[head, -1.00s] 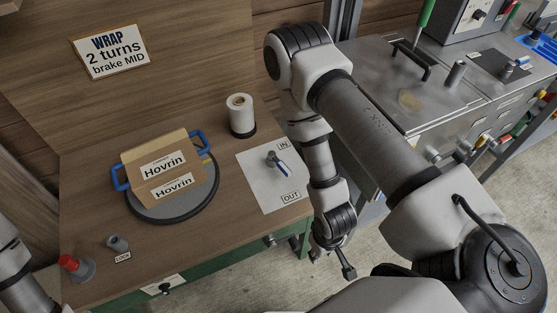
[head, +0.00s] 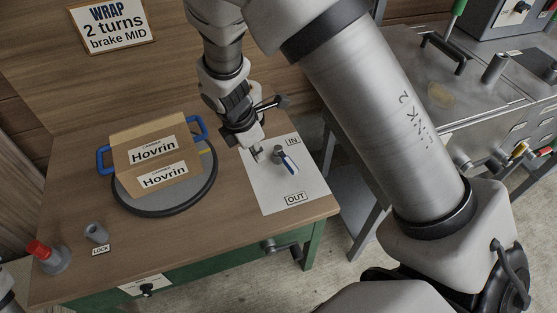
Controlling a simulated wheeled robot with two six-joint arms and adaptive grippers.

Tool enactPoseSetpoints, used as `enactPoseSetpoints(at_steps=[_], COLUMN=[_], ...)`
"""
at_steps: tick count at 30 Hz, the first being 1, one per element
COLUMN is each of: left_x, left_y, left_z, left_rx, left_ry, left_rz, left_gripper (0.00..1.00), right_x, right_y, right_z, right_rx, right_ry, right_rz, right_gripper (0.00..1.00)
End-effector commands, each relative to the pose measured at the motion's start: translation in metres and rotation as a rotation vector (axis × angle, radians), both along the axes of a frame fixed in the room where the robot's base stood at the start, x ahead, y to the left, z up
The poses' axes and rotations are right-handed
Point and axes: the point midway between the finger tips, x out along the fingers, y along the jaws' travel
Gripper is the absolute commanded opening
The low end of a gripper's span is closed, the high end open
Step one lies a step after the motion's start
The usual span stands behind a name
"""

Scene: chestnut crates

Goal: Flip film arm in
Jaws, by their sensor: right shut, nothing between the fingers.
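The film arm is a small lever (head: 288,161) with a blue-edged handle on a grey pivot. It stands on a white plate (head: 267,192) marked IN at the back and OUT at the front. The handle points toward the lower right, between the two labels. My right gripper (head: 256,157) is shut and empty. It hangs just left of the lever over the plate; I cannot tell whether it touches the lever. My left gripper is out of view.
A crate labelled Hovrin (head: 155,165) with blue handles sits on a round turntable (head: 166,205) to the left. A red knob (head: 38,249) and a grey LOCK peg (head: 96,232) are at the front left. A wrap sign (head: 112,27) hangs behind.

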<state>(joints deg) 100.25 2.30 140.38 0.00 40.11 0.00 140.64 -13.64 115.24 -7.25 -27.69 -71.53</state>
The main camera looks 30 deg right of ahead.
Motion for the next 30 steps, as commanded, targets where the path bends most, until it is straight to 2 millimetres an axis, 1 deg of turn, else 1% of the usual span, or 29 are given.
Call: enactPoseSetpoints(at_steps=[7,11,14,24,26,30], left_x=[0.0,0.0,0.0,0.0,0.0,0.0], left_y=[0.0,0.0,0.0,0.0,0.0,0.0], left_z=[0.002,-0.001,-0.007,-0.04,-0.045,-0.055], left_rx=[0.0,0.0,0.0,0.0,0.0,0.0], left_ry=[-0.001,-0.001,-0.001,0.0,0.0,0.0], left_rz=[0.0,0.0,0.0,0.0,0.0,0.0], left_gripper=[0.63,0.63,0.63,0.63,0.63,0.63], right_x=[0.0,-0.001,-0.001,-0.002,-0.003,-0.004], right_y=[0.0,-0.001,-0.004,-0.022,-0.025,-0.05], right_z=[0.001,-0.006,-0.019,-0.093,-0.105,-0.101], right_rx=[0.002,0.002,0.003,0.004,0.004,0.007], right_ry=[0.0,0.002,0.003,0.004,0.004,0.0], right_rz=[-0.002,-0.003,-0.004,-0.004,-0.003,-0.007], right_gripper=[0.0,0.0,0.0,0.0,0.0,0.0])
